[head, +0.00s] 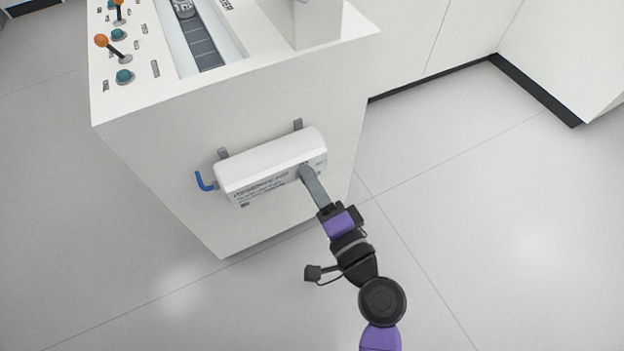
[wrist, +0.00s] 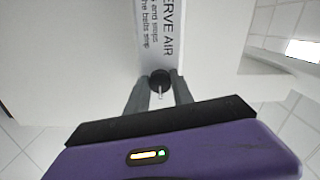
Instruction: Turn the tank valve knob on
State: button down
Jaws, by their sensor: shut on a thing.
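The tank (head: 268,165) is a white rounded cylinder with black lettering, mounted on the side of a white cabinet. Its lettering shows in the wrist view, partly reading "ERVE AIR" (wrist: 170,40). The valve knob (wrist: 160,80) is a small dark round knob with a pale pointer at the end of the label. My gripper (wrist: 158,92) has its two grey fingers on either side of the knob and is shut on it. In the head view my gripper (head: 308,175) reaches the right part of the tank's front, and its fingers hide the knob there.
The white cabinet (head: 160,150) carries orange-tipped levers (head: 101,41), teal buttons (head: 124,76) and a conveyor track (head: 205,50) on top. A blue bent pipe (head: 202,181) sticks out at the tank's left end. The floor (head: 480,220) to the right is clear.

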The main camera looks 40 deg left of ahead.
jog(key=shift+f, duration=0.1)
jog(key=c, duration=1.1)
grip_release()
jog(key=p+v, duration=0.1)
jog(key=v, duration=0.7)
